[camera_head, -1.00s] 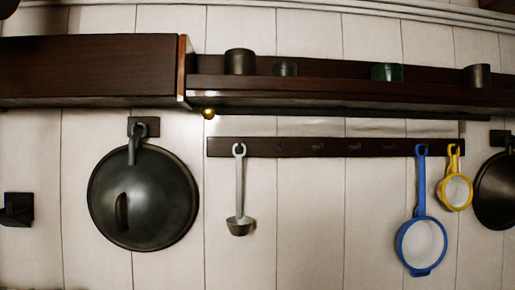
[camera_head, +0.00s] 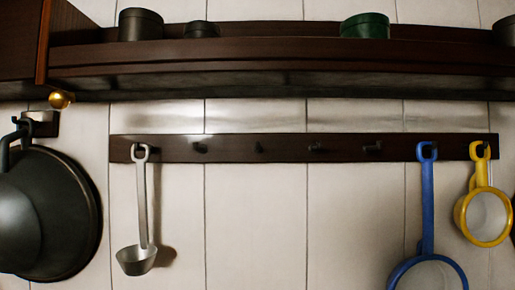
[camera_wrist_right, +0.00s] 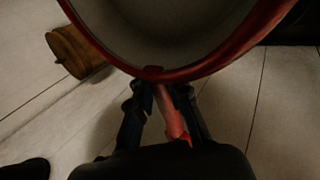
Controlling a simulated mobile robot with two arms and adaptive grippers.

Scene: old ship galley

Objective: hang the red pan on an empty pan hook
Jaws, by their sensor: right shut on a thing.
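The red pan (camera_wrist_right: 225,72) fills the top of the right wrist view, its pale inside facing the camera. My right gripper (camera_wrist_right: 165,92) is shut on its red handle close to the rim. The dark hook rail (camera_head: 280,148) runs across the wall in the head view. Several bare hooks sit in its middle, one of them an empty pan hook (camera_head: 316,148). A ladle (camera_head: 144,215) hangs at the rail's left end. A blue pan (camera_head: 428,215) and a yellow pan (camera_head: 483,210) hang at its right. Neither gripper nor the red pan shows in the head view.
A dark shelf (camera_head: 260,80) with tins, one a green tin (camera_head: 365,26), juts out above the rail. A large dark lid or pan (camera_head: 60,215) hangs at the left. A wooden object (camera_wrist_right: 78,52) lies left of the red pan in the right wrist view.

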